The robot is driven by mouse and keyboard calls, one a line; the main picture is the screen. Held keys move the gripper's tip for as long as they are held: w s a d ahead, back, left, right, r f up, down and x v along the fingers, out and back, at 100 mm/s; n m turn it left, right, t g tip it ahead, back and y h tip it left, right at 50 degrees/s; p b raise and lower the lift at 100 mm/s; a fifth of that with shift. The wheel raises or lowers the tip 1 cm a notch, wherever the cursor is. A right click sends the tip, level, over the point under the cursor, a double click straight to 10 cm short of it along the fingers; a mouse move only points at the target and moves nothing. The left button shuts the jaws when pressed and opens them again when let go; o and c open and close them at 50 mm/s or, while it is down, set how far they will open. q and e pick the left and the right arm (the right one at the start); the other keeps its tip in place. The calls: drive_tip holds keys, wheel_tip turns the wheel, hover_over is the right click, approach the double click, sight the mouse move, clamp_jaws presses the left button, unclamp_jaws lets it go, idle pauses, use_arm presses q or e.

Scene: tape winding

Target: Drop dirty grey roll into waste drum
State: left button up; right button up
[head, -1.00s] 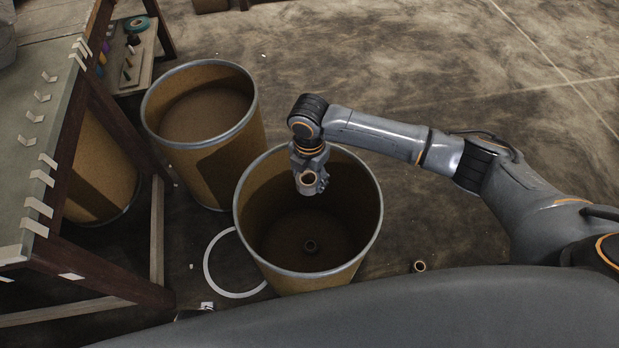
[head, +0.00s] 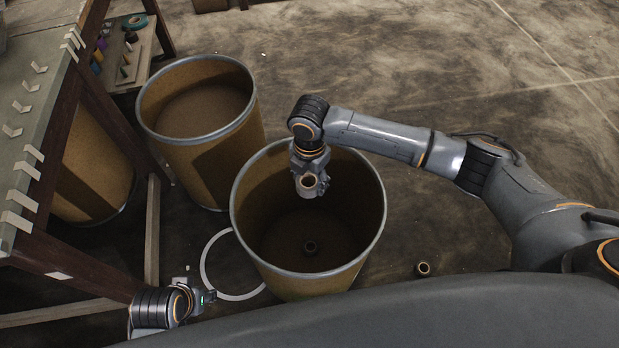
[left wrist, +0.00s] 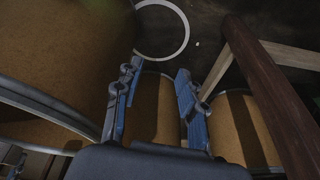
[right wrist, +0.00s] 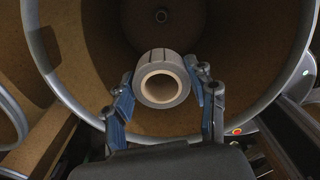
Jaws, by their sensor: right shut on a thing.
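The grey roll (right wrist: 162,78) with a tan core is between the fingers of my right gripper (right wrist: 165,95), which is shut on it. In the head view the roll (head: 308,182) hangs with the right gripper over the mouth of the near brown drum (head: 372,240). My left gripper (head: 207,297) is low at the bottom left in the head view. In the left wrist view its blue fingers (left wrist: 160,90) are spread apart with nothing between them.
A second brown drum (head: 220,135) stands behind left. A third (head: 95,175) is under the table (head: 35,110) at left. Floor at upper right is clear.

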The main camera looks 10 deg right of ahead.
sight(310, 180)
wheel_tip(310, 180, down, 2)
drive_tip(key=b, duration=0.2)
drive_tip(key=shift+f+b, duration=0.2)
drive_tip(key=shift+b, duration=0.15)
use_arm(q)
drive_tip(key=v, duration=0.7)
drive_tip(key=shift+t, duration=0.3)
use_arm(e)
drive_tip(key=shift+f, duration=0.15)
use_arm(q)
drive_tip(key=shift+a, duration=0.15)
use_arm(e)
drive_tip(key=o, duration=1.2)
use_arm(q)
drive_tip(key=shift+f, duration=0.1)
use_arm(e)
wheel_tip(310, 180, up, 12)
